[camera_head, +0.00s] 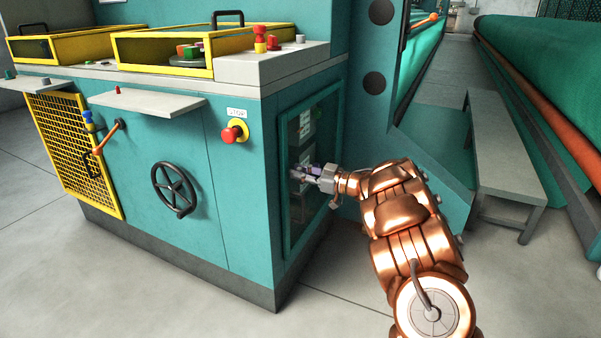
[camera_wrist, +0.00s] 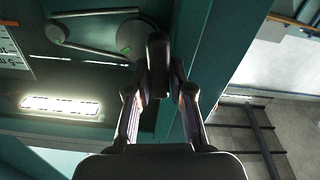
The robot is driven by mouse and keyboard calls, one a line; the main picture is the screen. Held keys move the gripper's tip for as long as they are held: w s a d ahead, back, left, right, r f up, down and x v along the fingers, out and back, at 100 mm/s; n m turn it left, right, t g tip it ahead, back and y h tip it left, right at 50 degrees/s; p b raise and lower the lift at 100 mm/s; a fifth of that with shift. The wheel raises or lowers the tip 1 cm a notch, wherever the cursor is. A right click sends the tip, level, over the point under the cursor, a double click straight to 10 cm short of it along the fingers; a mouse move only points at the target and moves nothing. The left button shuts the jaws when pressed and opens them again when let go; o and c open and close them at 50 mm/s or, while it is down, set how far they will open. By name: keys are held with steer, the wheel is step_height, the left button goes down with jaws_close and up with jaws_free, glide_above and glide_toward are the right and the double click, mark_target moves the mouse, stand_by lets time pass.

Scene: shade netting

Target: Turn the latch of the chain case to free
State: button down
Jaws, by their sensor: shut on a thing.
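The chain case (camera_head: 284,190) is a teal-framed door with a dark see-through panel on the right face of the teal machine. Through its panel the wrist view shows a chain loop over round wheels (camera_wrist: 130,38). The latch (camera_wrist: 157,50) is a dark rounded bar at the door's edge, lying roughly lengthwise between my fingers in the wrist view. My gripper (camera_head: 303,173) is at the case; in the wrist view my gripper (camera_wrist: 159,85) is shut on the latch, one finger on each side. In the head view the latch is too small and covered to make out.
A red stop button (camera_head: 233,133) and a black handwheel (camera_head: 174,189) are on the machine's front. A grey bench (camera_head: 495,150) stands to the right beside a long green roll (camera_head: 550,75). The floor in front of the case is clear.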

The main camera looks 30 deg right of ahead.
steer(key=n, duration=0.3)
steer(key=n+b, duration=0.1)
steer(key=shift+s+a+f+n, duration=0.15)
steer(key=shift+a+n, duration=0.15)
steer(key=n+b, duration=0.1)
steer(key=n, duration=0.1)
steer(key=n+b, duration=0.2)
steer(key=n, duration=0.1)
steer(key=f+n+b, duration=0.1)
steer(key=n+b, duration=0.1)
steer(key=n, duration=0.1)
steer(key=shift+s+a, duration=0.15)
steer(key=shift+a, duration=0.15)
steer(key=shift+f+n+b, duration=0.15)
steer(key=shift+n+b, duration=1.15)
steer(key=shift+n, duration=0.3)
steer(key=c, duration=1.1)
jaws_free()
steer(key=shift+s+d, duration=0.1)
